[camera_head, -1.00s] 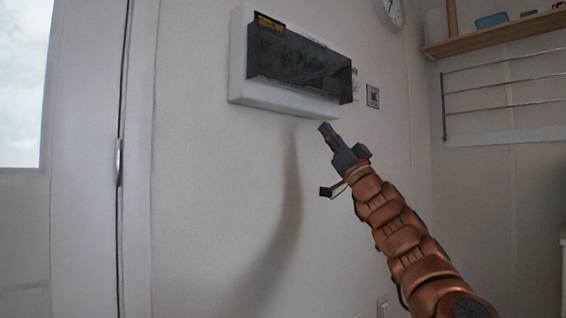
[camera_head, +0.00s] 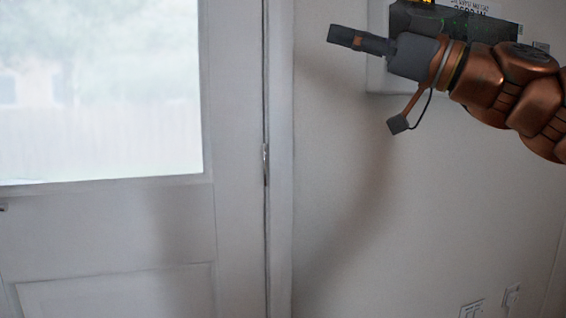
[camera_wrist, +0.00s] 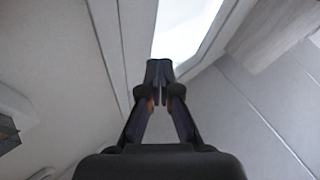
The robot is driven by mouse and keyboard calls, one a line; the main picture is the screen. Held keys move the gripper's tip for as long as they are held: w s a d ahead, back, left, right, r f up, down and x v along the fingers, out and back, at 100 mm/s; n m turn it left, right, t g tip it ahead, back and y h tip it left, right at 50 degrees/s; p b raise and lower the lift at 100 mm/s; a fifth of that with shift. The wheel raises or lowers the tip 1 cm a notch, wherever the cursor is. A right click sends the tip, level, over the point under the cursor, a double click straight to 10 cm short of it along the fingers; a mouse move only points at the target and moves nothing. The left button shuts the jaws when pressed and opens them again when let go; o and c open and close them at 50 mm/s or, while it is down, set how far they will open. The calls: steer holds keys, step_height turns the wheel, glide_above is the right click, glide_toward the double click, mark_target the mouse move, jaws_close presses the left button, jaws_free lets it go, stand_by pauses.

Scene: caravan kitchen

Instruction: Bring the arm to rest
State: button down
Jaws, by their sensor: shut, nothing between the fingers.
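My gripper (camera_head: 335,34) is at the upper middle of the head view, at the end of my copper-coloured arm, which reaches in from the right. It points left toward the door side. It also shows in the wrist view (camera_wrist: 159,68), where its two fingers meet at the tips with nothing between them. In the head view the gripper and arm hide part of the wall-mounted box (camera_head: 378,75). I cannot tell how far the gripper is from the wall.
A white door (camera_head: 235,200) with a bright window (camera_head: 100,80) fills the left. Wall sockets (camera_head: 472,309) are low at the right. In the wrist view, a box with a dark front (camera_wrist: 8,133) shows at the left edge.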

steer(key=s+a+f+m+g+h+p, duration=0.1)
steer(key=s+a+f+g+h+p, duration=0.1)
steer(key=s+a+f+h+p, duration=0.3)
steer(key=s+a+f+m+g+h+p, duration=0.1)
steer(key=a+f+g+h+p, duration=0.1)
steer(key=a+f+p, duration=0.35)
steer(key=s+d+f+m+g+h+p, duration=0.35)
steer(key=f+m+h+p, duration=0.2)
steer(key=f+p, duration=0.4)
steer(key=s+d+f+m+g+h+p, duration=0.2)
steer(key=s+d+f+m+h+p, duration=0.1)
steer(key=s+d+p, duration=0.3)
steer(key=s+d+f+m+g+h+p, duration=0.2)
steer(key=s+d+p, duration=0.4)
steer(key=s+d, duration=0.4)
step_height(320, 180, down, 2)
steer(key=shift+s+d+f+m+h, duration=0.15)
steer(key=shift+m+h, duration=0.7)
steer(key=shift+m, duration=0.2)
steer(key=shift+g, duration=0.25)
